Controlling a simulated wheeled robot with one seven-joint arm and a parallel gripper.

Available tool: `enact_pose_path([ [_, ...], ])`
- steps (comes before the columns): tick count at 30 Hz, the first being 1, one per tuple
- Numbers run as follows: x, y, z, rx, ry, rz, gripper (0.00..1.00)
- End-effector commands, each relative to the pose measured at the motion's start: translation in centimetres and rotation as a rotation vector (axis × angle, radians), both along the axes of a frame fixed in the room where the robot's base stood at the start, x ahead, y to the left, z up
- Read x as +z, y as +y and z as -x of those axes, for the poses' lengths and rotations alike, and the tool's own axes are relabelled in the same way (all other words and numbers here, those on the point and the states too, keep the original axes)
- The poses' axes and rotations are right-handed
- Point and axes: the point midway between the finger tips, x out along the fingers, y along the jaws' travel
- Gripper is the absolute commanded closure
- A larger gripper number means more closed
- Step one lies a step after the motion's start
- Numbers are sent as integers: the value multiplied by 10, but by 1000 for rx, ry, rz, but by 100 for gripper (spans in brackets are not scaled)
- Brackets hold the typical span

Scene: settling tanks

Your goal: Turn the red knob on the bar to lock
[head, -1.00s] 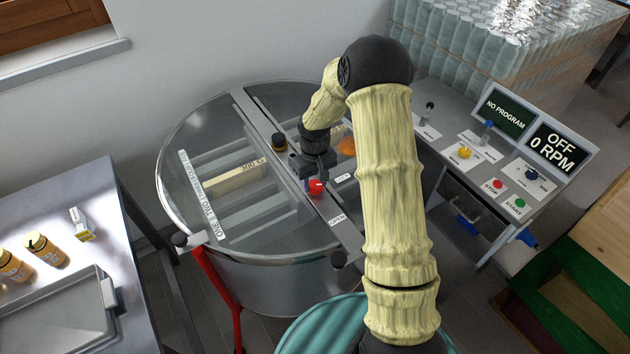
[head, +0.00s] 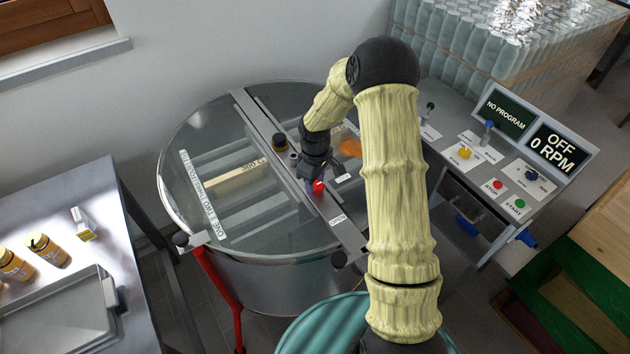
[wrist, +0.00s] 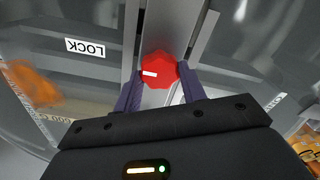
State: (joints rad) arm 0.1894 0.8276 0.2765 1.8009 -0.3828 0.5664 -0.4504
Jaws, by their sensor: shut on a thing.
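The red knob (head: 319,187) sits on the grey bar (head: 270,130) across the round glass-lidded tank. In the wrist view the knob (wrist: 158,68) is between the two purple fingers of my gripper (wrist: 160,86), which is shut on it. A white mark on the knob lies on its LOCK-label side in that view. In the head view my gripper (head: 314,182) partly hides the knob.
A control panel (head: 490,160) with buttons and screens reading NO PROGRAM and OFF 0 RPM stands right of the tank. A black knob (head: 279,142) stands farther along the bar. A steel table (head: 90,210) with jars and a tray is at left.

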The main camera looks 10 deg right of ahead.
Motion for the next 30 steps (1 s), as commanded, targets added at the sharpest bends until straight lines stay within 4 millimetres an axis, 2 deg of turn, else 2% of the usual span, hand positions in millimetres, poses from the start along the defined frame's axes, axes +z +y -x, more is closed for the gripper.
enact_pose_path([
  [7,1,-1,-1,2,-3,1,82],
  [8,1,-1,-1,2,-3,1,53],
  [10,1,-1,-1,2,-3,1,40],
  [11,1,-1,-1,1,-3,1,37],
  [23,6,-1,-1,0,-2,1,37],
  [30,40,0,-2,0,-7,1,37],
])
